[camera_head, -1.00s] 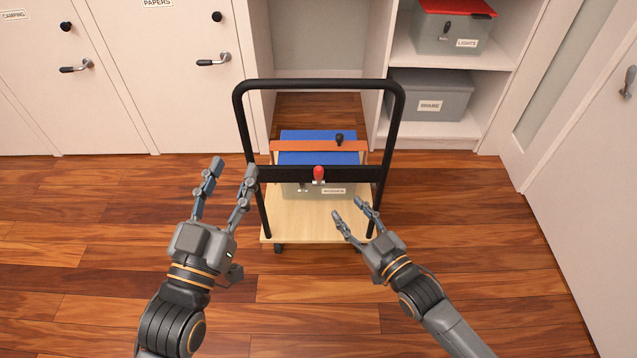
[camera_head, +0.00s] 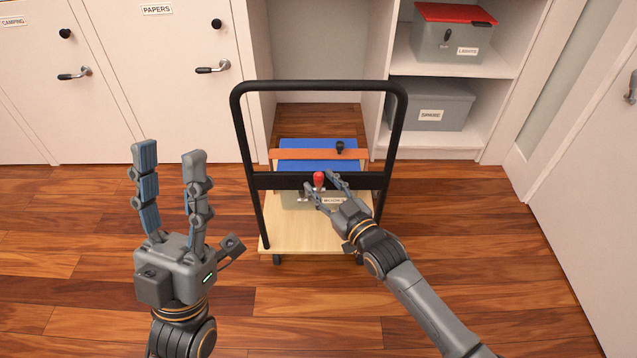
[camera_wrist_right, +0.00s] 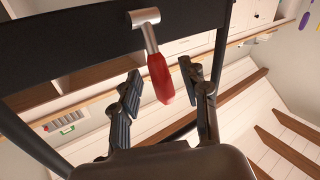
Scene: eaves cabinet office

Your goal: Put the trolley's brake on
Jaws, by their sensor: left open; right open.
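The trolley has a black frame handle (camera_head: 236,130) and a light wooden deck (camera_head: 290,238) on small castors. A red-tipped lever (camera_head: 319,179) sits at the middle of the handle's black crossbar (camera_head: 275,181). In the right wrist view the red grip (camera_wrist_right: 160,78) hangs from a metal stem, between the two fingers in the picture. My right gripper (camera_head: 322,184) is open at the lever, its fingers either side of the red grip; contact cannot be told. My left gripper (camera_head: 170,152) is open and empty, left of the trolley.
A grey box with a blue lid (camera_head: 320,144) and an orange strap (camera_head: 300,154) rides on the deck. White cabinets stand behind, with an open bay behind the trolley. Shelves at right hold grey bins (camera_head: 425,95). Wooden floor is clear on both sides.

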